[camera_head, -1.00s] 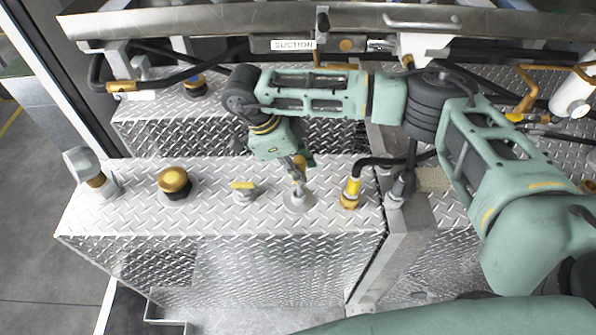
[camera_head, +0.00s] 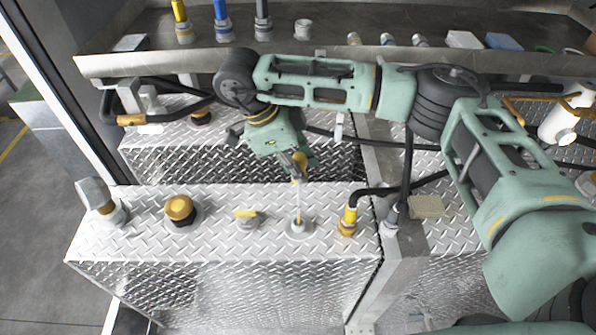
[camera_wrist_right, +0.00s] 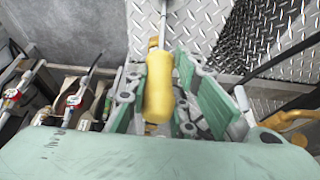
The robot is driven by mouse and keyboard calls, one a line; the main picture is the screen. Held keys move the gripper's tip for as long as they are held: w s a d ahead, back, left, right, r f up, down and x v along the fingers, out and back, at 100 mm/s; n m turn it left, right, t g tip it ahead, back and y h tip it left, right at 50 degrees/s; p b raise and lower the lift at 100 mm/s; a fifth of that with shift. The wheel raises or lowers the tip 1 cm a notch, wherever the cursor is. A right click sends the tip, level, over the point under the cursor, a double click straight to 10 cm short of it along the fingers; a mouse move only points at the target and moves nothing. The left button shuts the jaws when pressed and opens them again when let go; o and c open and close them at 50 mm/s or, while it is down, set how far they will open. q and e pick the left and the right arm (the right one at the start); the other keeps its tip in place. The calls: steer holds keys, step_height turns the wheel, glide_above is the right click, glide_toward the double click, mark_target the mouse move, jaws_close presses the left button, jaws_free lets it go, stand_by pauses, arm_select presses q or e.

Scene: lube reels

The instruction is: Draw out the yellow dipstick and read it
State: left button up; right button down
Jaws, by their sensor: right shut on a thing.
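My right gripper (camera_head: 294,162) is shut on the yellow dipstick handle, above the diamond-plate tank top (camera_head: 270,200). In the right wrist view, the yellow handle (camera_wrist_right: 158,90) lies between the green fingers of the gripper (camera_wrist_right: 160,100). The thin dipstick rod (camera_head: 298,200) runs from the gripper down to the round grey collar (camera_head: 299,228) on the tank top. A length of rod shows above the collar; its lower end is hidden inside. Any marks on the rod are too small to tell. My left gripper is not in view.
A shelf (camera_head: 340,55) with several bottles and fittings runs behind my right arm. A sponge-like block (camera_head: 427,206) lies to the right.

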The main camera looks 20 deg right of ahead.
step_height(320, 180, up, 10)
steer(key=p, duration=0.4)
steer(key=shift+r+p, duration=0.1)
steer(key=shift+p, duration=0.3)
stand_by(0.3)
